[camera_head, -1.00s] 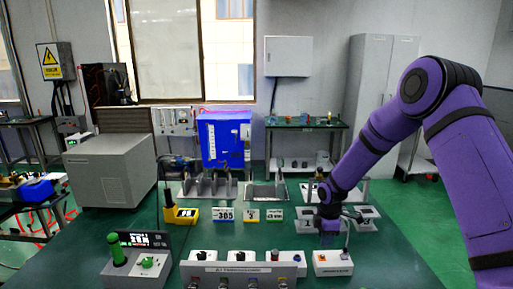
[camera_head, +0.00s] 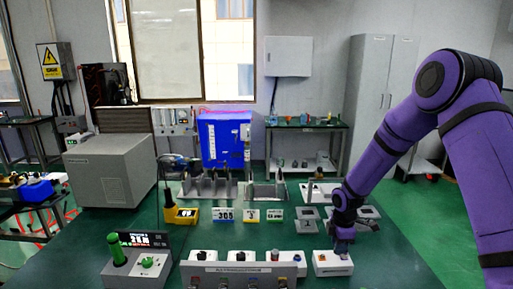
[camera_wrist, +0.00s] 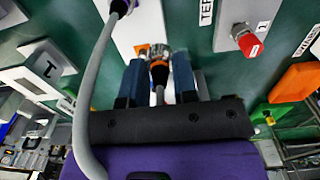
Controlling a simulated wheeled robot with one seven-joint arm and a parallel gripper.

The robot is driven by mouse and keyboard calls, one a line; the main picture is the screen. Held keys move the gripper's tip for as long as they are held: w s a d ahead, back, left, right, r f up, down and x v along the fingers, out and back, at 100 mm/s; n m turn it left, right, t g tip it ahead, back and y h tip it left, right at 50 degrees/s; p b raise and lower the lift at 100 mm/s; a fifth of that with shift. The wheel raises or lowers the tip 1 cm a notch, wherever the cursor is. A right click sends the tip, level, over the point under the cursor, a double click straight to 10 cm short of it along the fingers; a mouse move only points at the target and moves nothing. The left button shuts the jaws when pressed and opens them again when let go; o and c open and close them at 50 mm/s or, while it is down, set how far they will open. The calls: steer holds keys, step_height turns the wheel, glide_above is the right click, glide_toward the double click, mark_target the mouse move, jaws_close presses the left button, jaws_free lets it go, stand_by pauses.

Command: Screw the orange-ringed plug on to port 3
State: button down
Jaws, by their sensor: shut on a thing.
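In the wrist view, the orange-ringed plug (camera_wrist: 158,72) is between the two blue-grey fingers of my gripper (camera_wrist: 157,82), which is shut on it. A silver metal collar sits just beyond the orange ring, against or close to a white box (camera_wrist: 137,25). I cannot tell whether the collar is on a port or only near one. An orange patch shows beside the collar. In the head view, my gripper (camera_head: 343,248) is low over the white box (camera_head: 332,265) at the front right, and hides the plug.
A grey cable (camera_wrist: 93,80) curves past the left of my gripper in the wrist view. A red-capped knob (camera_wrist: 247,42) stands at the right. In the head view, a grey panel (camera_head: 240,270) with several connectors stands left of my gripper. A metal fixture (camera_head: 307,226) lies behind it.

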steer(key=shift+d, duration=0.1)
steer(key=shift+s+d+f, duration=0.2)
steer(key=shift+s+d, duration=1.45)
steer(key=shift+d, duration=0.1)
steer(key=shift+s+d, duration=0.1)
steer(key=shift+s+d+f, duration=0.15)
steer(key=shift+s+d, duration=0.65)
steer(key=shift+d, duration=0.05)
steer(key=shift+s+d+f, duration=0.1)
steer(key=shift+s+d, duration=0.7)
steer(key=shift+d, duration=0.05)
steer(key=shift+s+d, duration=0.1)
steer(key=shift+d, duration=0.05)
steer(key=shift+s+d+f, duration=0.2)
steer(key=shift+s+d, duration=1.35)
steer(key=shift+d, duration=0.15)
steer(key=shift+s+d, duration=0.1)
steer(key=shift+d, duration=0.05)
steer(key=shift+s+d+f, duration=0.15)
steer(key=shift+s+d, duration=1.05)
steer(key=shift+d, duration=0.05)
